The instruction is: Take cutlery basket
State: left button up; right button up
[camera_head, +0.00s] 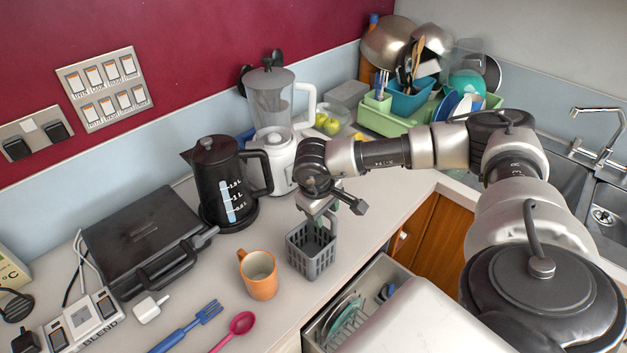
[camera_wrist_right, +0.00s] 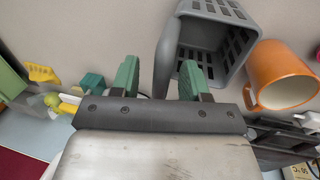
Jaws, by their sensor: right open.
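The grey cutlery basket (camera_head: 311,257) stands on the counter, just right of the orange mug. Its slotted sides show, and a tall handle rises at its right side. My right gripper (camera_head: 322,212) comes down over the basket from above. In the right wrist view its green fingertips are apart, one on each side of the basket's grey handle (camera_wrist_right: 168,58). One fingertip is at the open mouth of the basket (camera_wrist_right: 207,45), the other outside it. Whether either finger touches the handle, I cannot tell. My left gripper is not in view.
The orange mug (camera_head: 258,275) stands close left of the basket. A black kettle (camera_head: 222,185) and a blender (camera_head: 275,130) stand behind. A blue fork (camera_head: 190,325) and pink spoon (camera_head: 236,329) lie in front. An open dishwasher rack (camera_head: 343,318) is below the counter edge.

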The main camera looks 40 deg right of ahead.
grip_shut()
jog(key=shift+r, duration=0.1)
